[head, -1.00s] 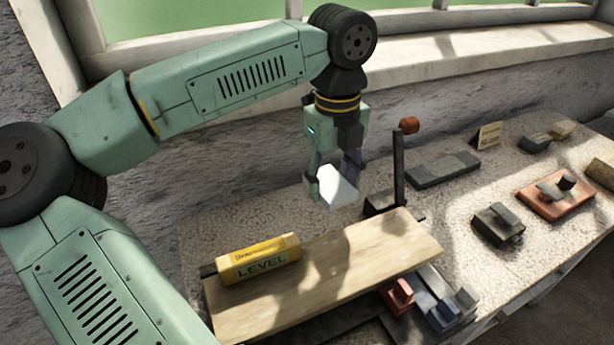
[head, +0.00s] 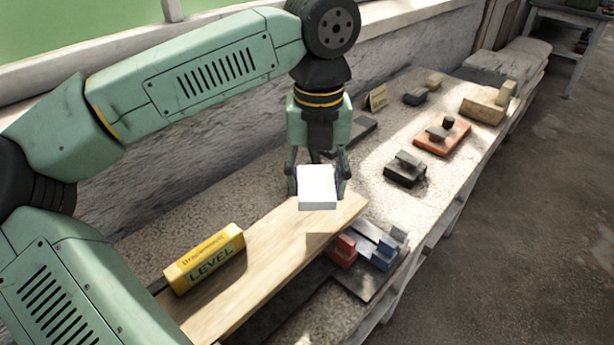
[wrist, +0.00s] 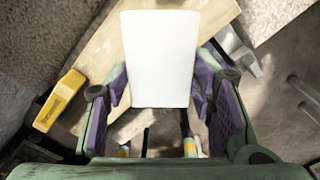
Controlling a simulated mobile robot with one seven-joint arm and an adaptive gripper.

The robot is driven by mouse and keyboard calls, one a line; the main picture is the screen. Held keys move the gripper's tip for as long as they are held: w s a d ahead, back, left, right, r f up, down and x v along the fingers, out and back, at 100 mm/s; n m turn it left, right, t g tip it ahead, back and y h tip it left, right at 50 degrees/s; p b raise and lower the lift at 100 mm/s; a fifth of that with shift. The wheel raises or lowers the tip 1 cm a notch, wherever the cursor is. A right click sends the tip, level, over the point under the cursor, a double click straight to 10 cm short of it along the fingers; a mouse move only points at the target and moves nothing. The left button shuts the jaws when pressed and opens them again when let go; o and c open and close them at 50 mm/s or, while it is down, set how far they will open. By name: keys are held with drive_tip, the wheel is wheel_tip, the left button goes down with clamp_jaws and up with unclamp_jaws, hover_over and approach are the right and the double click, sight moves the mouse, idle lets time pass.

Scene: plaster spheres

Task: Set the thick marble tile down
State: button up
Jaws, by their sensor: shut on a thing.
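The thick marble tile (head: 317,186) is a white block. My gripper (head: 318,176) is shut on it, with one finger at each side. In the head view the tile is above the far right end of a wooden board (head: 262,265), and a dark shadow lies on the board below it. The wrist view shows the tile (wrist: 160,58) between the purple finger pads, with the board (wrist: 100,50) beneath. The tile hides part of the board there.
A yellow level (head: 205,259) lies at the board's left edge. Red and blue blocks (head: 370,248) sit just right of the board. A dark tool (head: 405,170) and an orange float (head: 442,136) stand farther along the stone bench (head: 400,215). The floor is open at right.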

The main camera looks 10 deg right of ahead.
sight(317, 186)
idle(0.4)
drive_tip(key=shift+f+b, duration=2.5)
drive_tip(key=shift+f, duration=0.3)
drive_tip(key=shift+f+b, duration=0.7)
drive_tip(key=shift+b, duration=0.2)
drive_tip(key=o, duration=1.5)
drive_tip(key=shift+r+p, duration=1.35)
drive_tip(key=shift+r, duration=0.7)
drive_tip(key=shift+s+f, duration=0.1)
